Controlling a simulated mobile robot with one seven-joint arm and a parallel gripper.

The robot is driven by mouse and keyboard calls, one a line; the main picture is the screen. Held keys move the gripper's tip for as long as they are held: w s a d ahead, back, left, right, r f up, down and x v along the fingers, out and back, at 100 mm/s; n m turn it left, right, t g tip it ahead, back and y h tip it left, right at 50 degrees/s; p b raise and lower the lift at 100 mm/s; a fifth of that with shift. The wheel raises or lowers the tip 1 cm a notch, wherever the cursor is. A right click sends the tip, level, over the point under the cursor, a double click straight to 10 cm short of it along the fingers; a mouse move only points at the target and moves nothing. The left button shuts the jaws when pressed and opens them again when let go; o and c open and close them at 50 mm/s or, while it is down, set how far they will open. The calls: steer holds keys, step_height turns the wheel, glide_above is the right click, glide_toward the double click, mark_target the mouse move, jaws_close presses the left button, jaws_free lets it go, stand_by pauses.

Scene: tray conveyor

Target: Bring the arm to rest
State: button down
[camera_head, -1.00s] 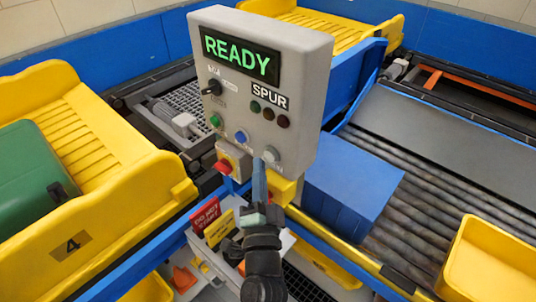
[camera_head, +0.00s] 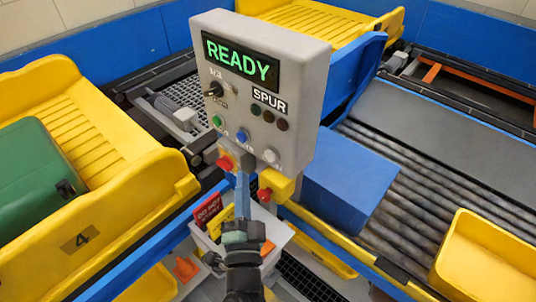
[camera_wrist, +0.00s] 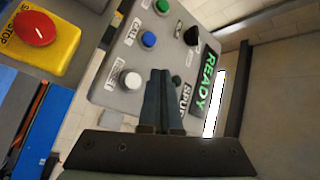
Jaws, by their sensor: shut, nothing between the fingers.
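My gripper (camera_head: 242,182) is shut and empty. In the head view it stands upright just below the grey control panel (camera_head: 296,165), in front of its post. In the wrist view the closed fingers (camera_wrist: 162,75) point at the panel face, which shows tilted; I cannot tell the exact gap. The panel's display (camera_head: 240,62) reads READY in green, and a SPUR label sits below it. A white button (camera_wrist: 129,79), a blue button (camera_wrist: 149,39) and a green button (camera_wrist: 162,5) show beside the fingers.
A yellow box with a red stop button (camera_wrist: 38,28) is close by. A white bin (camera_head: 268,232) with signs is below my gripper. A yellow tray (camera_head: 150,185) holding a green case (camera_head: 35,165) is at left. A blue box (camera_head: 345,185) and rollers are at right.

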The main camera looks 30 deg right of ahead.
steer(key=shift+r, duration=0.1)
stand_by(0.4)
steer(key=w+a+r+n+t+y, duration=0.1)
steer(key=a+r+n+t+y, duration=0.2)
steer(key=r, duration=0.6)
steer(key=w+a+r+n+t+y, duration=0.15)
steer(key=a+r+n, duration=0.25)
steer(key=r, duration=0.6)
steer(key=w+a+r+n+t+y, duration=0.1)
steer(key=a+r+n+t+y, duration=0.2)
steer(key=r, duration=0.6)
steer(key=s+a+r+n, duration=0.2)
steer(key=s+r+n, duration=0.1)
steer(key=s+r, duration=0.4)
steer(key=s+a+r+n+t+y, duration=0.1)
steer(key=s+r, duration=0.6)
steer(key=r, duration=0.7)
steer(key=a+n, duration=0.1)
steer(key=n, duration=0.1)
steer(key=shift+a+r+n+b, duration=0.3)
steer(key=shift+n+b, duration=0.05)
steer(key=shift+n, duration=0.05)
steer(key=shift+y, duration=0.25)
